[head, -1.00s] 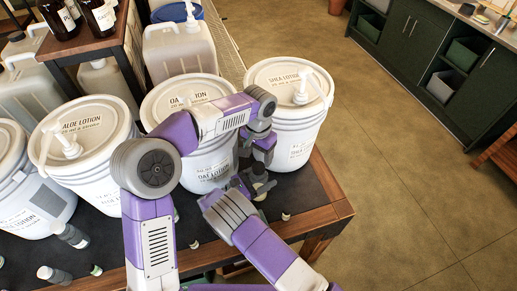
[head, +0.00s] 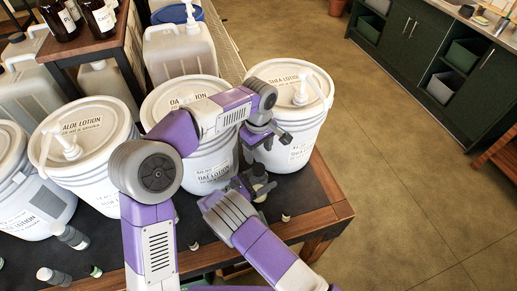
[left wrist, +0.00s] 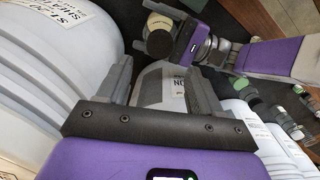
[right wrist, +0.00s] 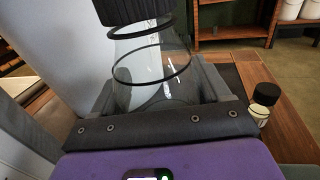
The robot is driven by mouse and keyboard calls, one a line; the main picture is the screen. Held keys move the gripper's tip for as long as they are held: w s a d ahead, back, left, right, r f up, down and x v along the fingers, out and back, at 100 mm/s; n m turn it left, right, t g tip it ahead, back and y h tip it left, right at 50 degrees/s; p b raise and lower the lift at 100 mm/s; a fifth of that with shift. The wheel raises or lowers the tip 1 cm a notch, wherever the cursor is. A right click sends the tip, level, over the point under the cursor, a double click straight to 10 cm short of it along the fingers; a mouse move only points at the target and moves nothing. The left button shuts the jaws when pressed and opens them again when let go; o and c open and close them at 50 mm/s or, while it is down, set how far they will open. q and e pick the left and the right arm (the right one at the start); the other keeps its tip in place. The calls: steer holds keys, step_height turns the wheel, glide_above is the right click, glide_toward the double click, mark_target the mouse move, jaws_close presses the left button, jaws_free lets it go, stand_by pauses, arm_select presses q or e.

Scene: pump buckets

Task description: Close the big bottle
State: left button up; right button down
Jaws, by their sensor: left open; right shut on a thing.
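The big bottle (right wrist: 160,75) is clear, with dark rings around its neck, and stands between the fingers of my right gripper (right wrist: 158,92). A black ribbed cap (right wrist: 132,10) is at its top; I cannot tell how tightly it sits. In the head view my right gripper (head: 247,187) is shut on the bottle (head: 260,189) near the table's front right, and the dark cap (head: 259,170) shows on top. My left gripper (head: 268,141) is open above and apart from the cap. In the left wrist view the dark cap (left wrist: 160,43) shows beyond the open fingers.
White lotion buckets (head: 300,90) with pumps stand in a row close behind my grippers. Small bottles (head: 70,236) stand along the front left, and a dark-capped one (right wrist: 264,103) stands near the right edge. The dark table mat (head: 315,192) is clear at right.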

mark_target(259, 167)
arm_select(q)
steer(key=shift+f, duration=4.05)
steer(key=c, duration=1.1)
steer(key=m, duration=0.5)
steer(key=shift+m, duration=0.3)
steer(key=m, duration=0.3)
steer(key=shift+m, duration=0.3)
steer(key=m, duration=0.5)
steer(key=shift+m, duration=0.3)
steer(key=m, duration=0.4)
steer(key=shift+m, duration=0.4)
